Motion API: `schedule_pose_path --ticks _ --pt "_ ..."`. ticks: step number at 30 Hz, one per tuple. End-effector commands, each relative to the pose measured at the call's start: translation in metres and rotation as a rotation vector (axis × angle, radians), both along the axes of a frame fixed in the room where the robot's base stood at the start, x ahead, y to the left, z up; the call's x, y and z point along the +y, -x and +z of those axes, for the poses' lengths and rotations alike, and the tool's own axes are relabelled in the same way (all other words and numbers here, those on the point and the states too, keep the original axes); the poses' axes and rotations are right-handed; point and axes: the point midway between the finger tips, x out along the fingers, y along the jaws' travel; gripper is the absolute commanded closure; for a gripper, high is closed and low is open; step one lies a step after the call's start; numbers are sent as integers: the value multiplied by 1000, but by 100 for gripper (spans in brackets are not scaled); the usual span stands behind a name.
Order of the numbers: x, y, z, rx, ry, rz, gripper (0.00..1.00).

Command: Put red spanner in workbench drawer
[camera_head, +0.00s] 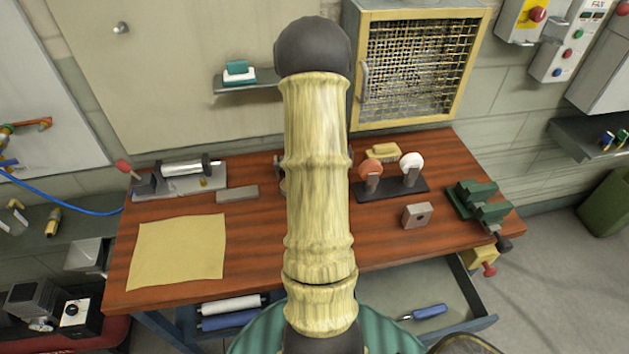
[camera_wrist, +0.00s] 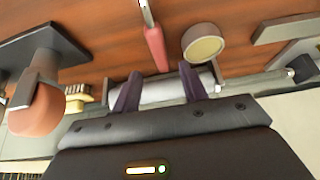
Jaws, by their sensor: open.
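In the wrist view, a tool with a red handle and a metal shank, apparently the red spanner (camera_wrist: 155,48), lies on the wooden workbench; its far end is cut off by the top edge. My gripper (camera_wrist: 158,70) is open and empty, with its two fingertips just short of the handle's near end. In the head view my arm covers the spanner and gripper. The workbench drawer (camera_head: 385,287) is pulled open below the bench top at the right. A blue-handled tool (camera_head: 430,312) lies in it.
The bench top (camera_head: 265,235) carries a yellow cloth (camera_head: 178,250), a grinder with two wheels (camera_head: 392,187), a metal block (camera_head: 417,215) and a green vise (camera_head: 480,202). A round gauge-like object (camera_wrist: 203,43) lies close beside the spanner. Rolls (camera_head: 230,312) sit under the bench at left.

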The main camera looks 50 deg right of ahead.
Motion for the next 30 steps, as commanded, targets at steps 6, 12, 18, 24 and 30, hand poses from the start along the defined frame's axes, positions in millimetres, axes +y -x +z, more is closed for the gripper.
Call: schedule_pose_path --ticks 6,12,18,24,30 --pt "10 14 33 -1 2 -3 57" --pt "16 23 52 -2 -1 -3 57" --pt "18 25 54 1 0 -1 57" --pt "18 25 54 1 -1 -2 57" --pt "18 24 54 1 0 -1 57"
